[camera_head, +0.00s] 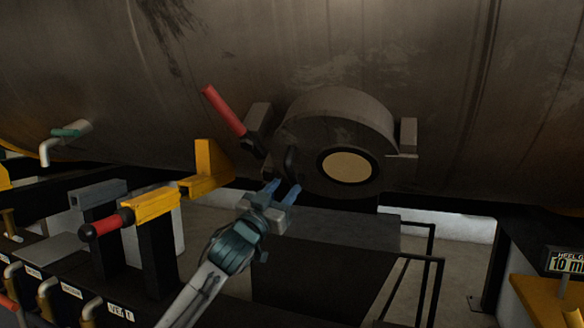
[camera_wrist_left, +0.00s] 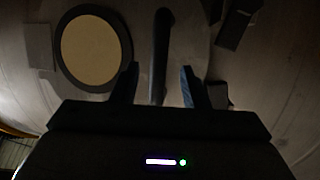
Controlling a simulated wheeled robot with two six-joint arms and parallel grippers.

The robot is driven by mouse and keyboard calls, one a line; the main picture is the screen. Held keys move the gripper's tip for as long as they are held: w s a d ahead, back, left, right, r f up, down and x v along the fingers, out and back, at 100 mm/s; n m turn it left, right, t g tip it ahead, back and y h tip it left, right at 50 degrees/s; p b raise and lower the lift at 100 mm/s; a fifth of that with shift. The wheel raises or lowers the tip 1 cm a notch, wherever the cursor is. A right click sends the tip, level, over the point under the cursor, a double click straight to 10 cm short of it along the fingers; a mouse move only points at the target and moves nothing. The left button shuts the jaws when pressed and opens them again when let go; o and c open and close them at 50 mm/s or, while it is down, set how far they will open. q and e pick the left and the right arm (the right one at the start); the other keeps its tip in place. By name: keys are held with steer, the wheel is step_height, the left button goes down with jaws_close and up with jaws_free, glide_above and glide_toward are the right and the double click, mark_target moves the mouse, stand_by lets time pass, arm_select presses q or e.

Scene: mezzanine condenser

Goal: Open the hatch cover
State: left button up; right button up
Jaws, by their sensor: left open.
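The hatch cover (camera_head: 325,110) is a round grey drum-like piece on the big tank, with a tan disc (camera_head: 347,166) on its face. It appears closed. A dark upright handle (camera_head: 290,160) stands at the left of its face. My left gripper (camera_head: 283,189) is open just below the handle, its blue fingertips pointing up at it. In the left wrist view the dark handle bar (camera_wrist_left: 161,45) lies between the open fingers, with gaps on both sides; I cannot tell how deep it is. The tan disc (camera_wrist_left: 91,49) is left of the fingers there. My right gripper is not in view.
A red-handled lever (camera_head: 223,110) slants up left of the cover.

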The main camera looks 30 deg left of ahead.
mark_target(290, 181)
arm_select(q)
steer(key=p+x, duration=0.1)
steer(key=x, duration=0.2)
steer(key=shift+a+r+p, duration=0.1)
steer(key=shift+r+p, duration=0.1)
steer(key=shift+p, duration=0.15)
steer(key=shift+w+d+r+p, duration=0.25)
steer(key=shift+d+r+p, duration=0.05)
steer(key=shift+r+p, duration=0.2)
steer(key=shift+w, duration=0.15)
steer(key=shift+w+a+f, duration=0.2)
steer(key=shift+w+f, duration=0.05)
steer(key=shift+w, duration=0.1)
steer(key=shift+s+d, duration=0.1)
jaws_close()
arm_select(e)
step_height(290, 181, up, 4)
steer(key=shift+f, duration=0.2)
